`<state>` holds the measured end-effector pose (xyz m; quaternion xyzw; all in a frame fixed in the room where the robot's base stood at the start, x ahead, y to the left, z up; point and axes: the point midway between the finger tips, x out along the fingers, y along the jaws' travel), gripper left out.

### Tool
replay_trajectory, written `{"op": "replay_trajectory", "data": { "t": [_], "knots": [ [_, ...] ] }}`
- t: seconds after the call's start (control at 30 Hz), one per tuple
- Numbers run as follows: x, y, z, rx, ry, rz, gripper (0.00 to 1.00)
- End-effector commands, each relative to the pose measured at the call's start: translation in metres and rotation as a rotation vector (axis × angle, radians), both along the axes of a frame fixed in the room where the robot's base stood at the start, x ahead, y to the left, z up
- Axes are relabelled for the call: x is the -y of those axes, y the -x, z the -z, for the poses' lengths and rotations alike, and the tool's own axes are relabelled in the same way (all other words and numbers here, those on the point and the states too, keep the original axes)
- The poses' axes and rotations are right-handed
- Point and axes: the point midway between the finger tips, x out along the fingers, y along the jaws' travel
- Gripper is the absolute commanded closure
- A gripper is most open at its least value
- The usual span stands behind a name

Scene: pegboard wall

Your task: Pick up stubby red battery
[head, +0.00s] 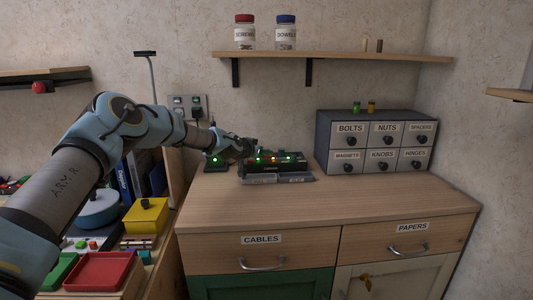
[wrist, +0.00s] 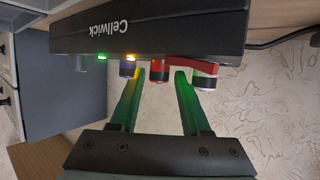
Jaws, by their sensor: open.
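The black Cellwick charger (wrist: 85,33) fills the top of the wrist view and holds a row of batteries on its edge. A short red battery (wrist: 160,71) sticks out of it between my fingertips. My gripper (wrist: 159,75) is open, with one finger on each side of this battery; I cannot tell whether they touch it. A blue battery (wrist: 127,68) is just left of it, close to the left finger. A red battery with a pale band (wrist: 204,72) is right of the right finger. In the head view my gripper (head: 247,148) is at the charger (head: 262,167), hiding its left part.
The charger stands on the wooden cabinet top (head: 330,200). A grey drawer unit (head: 372,140) stands to the right. A shelf (head: 340,56) with jars runs above. A small dark device (head: 214,162) with a green light is at the left. The front of the top is clear.

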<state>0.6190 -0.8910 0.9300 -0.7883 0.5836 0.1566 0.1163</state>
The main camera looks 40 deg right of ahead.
Motion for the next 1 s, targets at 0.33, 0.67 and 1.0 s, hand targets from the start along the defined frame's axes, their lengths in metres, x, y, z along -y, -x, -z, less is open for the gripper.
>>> {"op": "replay_trajectory", "data": {
  "t": [0.33, 0.67, 1.0],
  "knots": [
    [0.0055, -0.001, 0.0028, 0.0, 0.0, 0.001, 0.53],
    [0.0051, -0.0012, 0.0027, 0.0, 0.0, 0.0, 0.89],
    [0.0052, -0.0013, 0.0023, 0.0, 0.0, 0.0, 1.0]
  ]
}}
